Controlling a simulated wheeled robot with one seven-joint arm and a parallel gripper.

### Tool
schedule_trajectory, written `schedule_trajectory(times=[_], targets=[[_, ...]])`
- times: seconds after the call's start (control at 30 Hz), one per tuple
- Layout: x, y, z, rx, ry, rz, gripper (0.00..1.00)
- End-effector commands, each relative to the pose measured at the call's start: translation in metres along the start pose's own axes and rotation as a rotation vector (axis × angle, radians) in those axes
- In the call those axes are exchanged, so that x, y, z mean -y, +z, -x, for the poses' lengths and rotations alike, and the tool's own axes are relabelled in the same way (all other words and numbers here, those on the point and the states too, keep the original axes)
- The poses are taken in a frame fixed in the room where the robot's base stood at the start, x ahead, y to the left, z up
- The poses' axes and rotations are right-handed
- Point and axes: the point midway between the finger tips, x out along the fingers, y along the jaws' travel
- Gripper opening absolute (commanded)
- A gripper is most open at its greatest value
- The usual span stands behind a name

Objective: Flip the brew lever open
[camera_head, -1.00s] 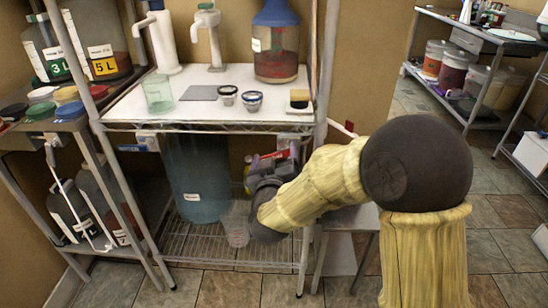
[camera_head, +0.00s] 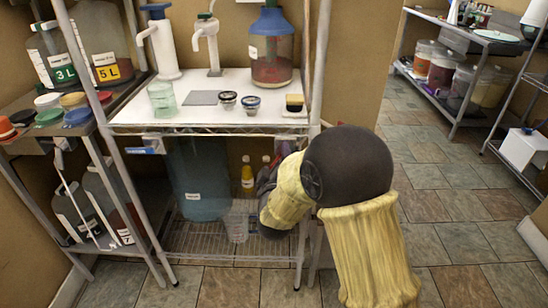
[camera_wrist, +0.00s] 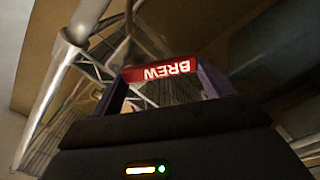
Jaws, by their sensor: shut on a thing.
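The brew lever (camera_wrist: 158,70) shows in the wrist view as a red bar with white "BREW" lettering, upside down in the picture. My gripper (camera_wrist: 160,84) has its two purple fingers on either side of the red bar and is shut on it. How far the lever is turned cannot be told.
A large blue-grey bucket (camera_head: 196,178) and a clear cup (camera_head: 237,222) stand on the wire lower shelf (camera_head: 205,240), with yellow bottles (camera_head: 247,178) behind. A rack post (camera_head: 311,150) is close to my arm. The tiled floor at right is clear.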

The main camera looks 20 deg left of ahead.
Motion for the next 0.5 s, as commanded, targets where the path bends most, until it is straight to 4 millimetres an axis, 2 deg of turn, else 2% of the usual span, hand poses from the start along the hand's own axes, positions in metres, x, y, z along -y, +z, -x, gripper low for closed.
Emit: schedule_trajectory(times=[0.2, 0.5], targets=[[0.0019, 0.0028, 0.0009, -0.002, -0.006, 0.13, 0.39], [0.0034, 0.0058, 0.0009, -0.003, -0.006, 0.199, 0.39]])
